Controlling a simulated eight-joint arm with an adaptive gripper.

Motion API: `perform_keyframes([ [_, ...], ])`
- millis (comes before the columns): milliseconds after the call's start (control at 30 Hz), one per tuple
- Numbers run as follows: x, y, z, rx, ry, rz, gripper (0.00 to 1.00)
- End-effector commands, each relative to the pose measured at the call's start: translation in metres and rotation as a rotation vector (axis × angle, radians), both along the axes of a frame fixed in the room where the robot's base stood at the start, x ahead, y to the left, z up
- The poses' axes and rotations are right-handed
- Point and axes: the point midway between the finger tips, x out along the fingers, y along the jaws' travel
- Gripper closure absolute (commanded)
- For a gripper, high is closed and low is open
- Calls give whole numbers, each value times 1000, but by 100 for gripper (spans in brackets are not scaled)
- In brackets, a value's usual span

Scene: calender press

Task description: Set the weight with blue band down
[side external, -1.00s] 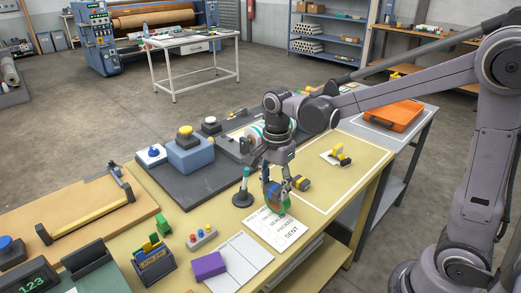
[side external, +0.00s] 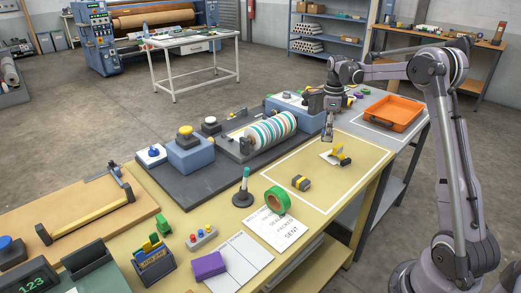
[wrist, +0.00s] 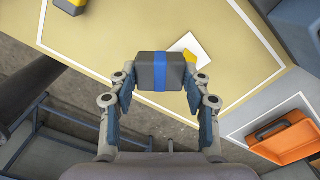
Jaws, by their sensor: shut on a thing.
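The weight with the blue band (wrist: 143,72) is a dark grey block with a blue stripe over its middle. In the wrist view it sits between the fingertips of my gripper (wrist: 160,86), which is shut on it from both sides. In the side view my gripper (side external: 327,138) points down above the table, near the far edge of the white-outlined area (side external: 345,180).
A white card with a yellow object (side external: 341,156) lies inside the outline, close to my gripper. The striped roller (side external: 271,132) stands left of my gripper. An orange tray (side external: 395,113) is at right on a grey table.

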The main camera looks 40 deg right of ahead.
Motion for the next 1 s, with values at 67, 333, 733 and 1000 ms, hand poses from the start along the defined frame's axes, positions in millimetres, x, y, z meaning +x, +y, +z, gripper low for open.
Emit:
perform_keyframes([
  [67,-10,-38,-3,0,0,-102,100],
  [333,-56,-143,-17,0,0,-407,100],
  [733,-99,-205,-34,1,0,-602,100],
  [1000,-99,-205,-66,0,-1,-603,100],
])
